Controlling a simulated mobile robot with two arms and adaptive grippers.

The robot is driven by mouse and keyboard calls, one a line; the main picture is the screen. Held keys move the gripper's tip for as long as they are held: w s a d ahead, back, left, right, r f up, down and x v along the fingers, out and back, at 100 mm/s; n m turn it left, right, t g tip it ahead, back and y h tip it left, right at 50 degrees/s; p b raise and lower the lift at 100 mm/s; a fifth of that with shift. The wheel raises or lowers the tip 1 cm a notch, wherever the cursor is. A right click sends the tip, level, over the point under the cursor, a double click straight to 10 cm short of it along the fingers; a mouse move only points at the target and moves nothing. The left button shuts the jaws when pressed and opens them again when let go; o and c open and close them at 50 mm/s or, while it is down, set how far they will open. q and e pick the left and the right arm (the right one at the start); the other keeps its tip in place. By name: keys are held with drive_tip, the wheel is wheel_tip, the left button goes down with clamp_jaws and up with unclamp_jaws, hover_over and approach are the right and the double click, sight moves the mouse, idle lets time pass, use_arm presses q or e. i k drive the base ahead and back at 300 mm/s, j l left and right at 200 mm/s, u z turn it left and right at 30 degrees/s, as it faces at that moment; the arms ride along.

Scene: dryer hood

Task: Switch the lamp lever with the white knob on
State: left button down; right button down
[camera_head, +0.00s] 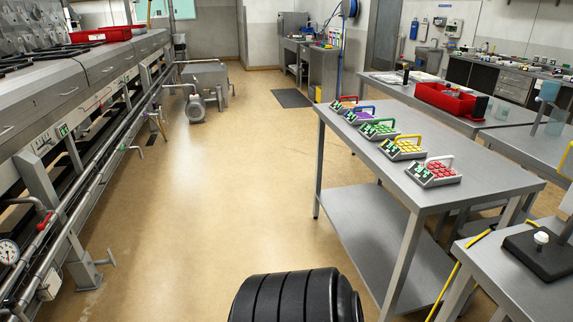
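A white knob (541,238) shows at the right edge, above a dark flat base (540,258) on a grey table. I cannot tell whether it belongs to a lamp lever, or which position it is in. The long grey machine (60,95) on the left carries pipes, a red handle (45,221), a green handle (122,148) and a small panel with a green mark (62,131). No lever with a white knob is clear on it. Neither of my grippers is in view.
A steel table (480,190) at the right holds a row of several coloured handled button boxes (433,173). A red tray (452,101) stands behind it. A motor-like unit (196,108) stands on the floor by the machine. The central floor (235,190) is clear.

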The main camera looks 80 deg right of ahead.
sight(541, 238)
drive_tip(key=z, duration=4.1)
drive_tip(key=k+j+z, duration=0.1)
drive_tip(key=k+j, duration=0.4)
